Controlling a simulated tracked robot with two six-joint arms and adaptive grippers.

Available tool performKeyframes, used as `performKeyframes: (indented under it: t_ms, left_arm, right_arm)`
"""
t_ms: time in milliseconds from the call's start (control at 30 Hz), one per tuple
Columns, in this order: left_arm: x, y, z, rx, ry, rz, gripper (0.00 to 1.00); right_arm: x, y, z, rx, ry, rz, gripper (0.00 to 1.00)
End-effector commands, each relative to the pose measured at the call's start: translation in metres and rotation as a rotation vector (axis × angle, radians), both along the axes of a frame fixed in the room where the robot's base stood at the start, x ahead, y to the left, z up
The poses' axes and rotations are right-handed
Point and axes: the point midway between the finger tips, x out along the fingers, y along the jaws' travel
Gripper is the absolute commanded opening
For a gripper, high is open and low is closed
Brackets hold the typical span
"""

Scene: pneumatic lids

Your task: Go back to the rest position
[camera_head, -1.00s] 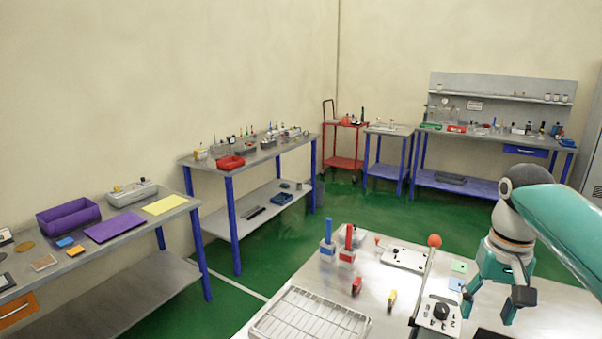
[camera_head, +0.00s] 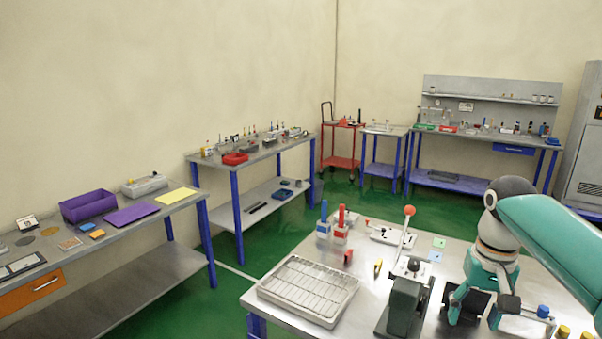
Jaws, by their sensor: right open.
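My right gripper (camera_head: 472,310) hangs over the right part of the near metal table (camera_head: 372,279), its teal fingers apart and nothing visible between them. My teal right arm comes in from the right edge. Just left of the gripper stands a dark green lever press (camera_head: 404,302) with a red ball knob (camera_head: 409,210). A dark flat piece lies behind the fingers, partly hidden by them. My left gripper is not in view.
A wire-rack tray (camera_head: 308,288) lies at the table's left. Blue (camera_head: 323,222) and red (camera_head: 341,222) upright pieces stand behind it. Blue and yellow capped parts (camera_head: 543,311) sit close to the gripper's right. Green floor separates this table from the side benches (camera_head: 175,197).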

Motion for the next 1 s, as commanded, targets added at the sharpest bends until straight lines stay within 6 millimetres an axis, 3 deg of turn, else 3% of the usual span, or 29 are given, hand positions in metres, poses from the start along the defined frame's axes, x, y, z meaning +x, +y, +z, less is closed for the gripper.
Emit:
performKeyframes:
  t_ms: [367, 467, 567, 667, 800, 900, 1000]
  left_arm:
    - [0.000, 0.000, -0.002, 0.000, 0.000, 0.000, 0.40]
    - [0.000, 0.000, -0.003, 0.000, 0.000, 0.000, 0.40]
    - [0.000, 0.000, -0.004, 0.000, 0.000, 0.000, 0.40]
    - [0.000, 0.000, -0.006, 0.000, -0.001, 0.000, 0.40]
    - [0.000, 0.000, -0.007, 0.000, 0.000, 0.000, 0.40]
    - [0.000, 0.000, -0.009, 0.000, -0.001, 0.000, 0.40]
    - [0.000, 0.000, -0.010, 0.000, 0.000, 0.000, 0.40]
  right_arm:
    - [0.024, 0.031, -0.102, 0.059, -0.006, 0.092, 0.59]
    - [0.026, 0.046, -0.142, 0.088, -0.010, 0.120, 0.59]
    - [0.022, 0.067, -0.195, 0.130, -0.011, 0.152, 0.59]
    - [0.004, 0.095, -0.261, 0.188, -0.016, 0.175, 0.59]
    - [-0.045, 0.135, -0.347, 0.271, -0.027, 0.175, 0.59]
    - [-0.092, 0.157, -0.392, 0.312, -0.035, 0.153, 0.59]
    - [-0.138, 0.172, -0.420, 0.333, -0.042, 0.125, 0.59]
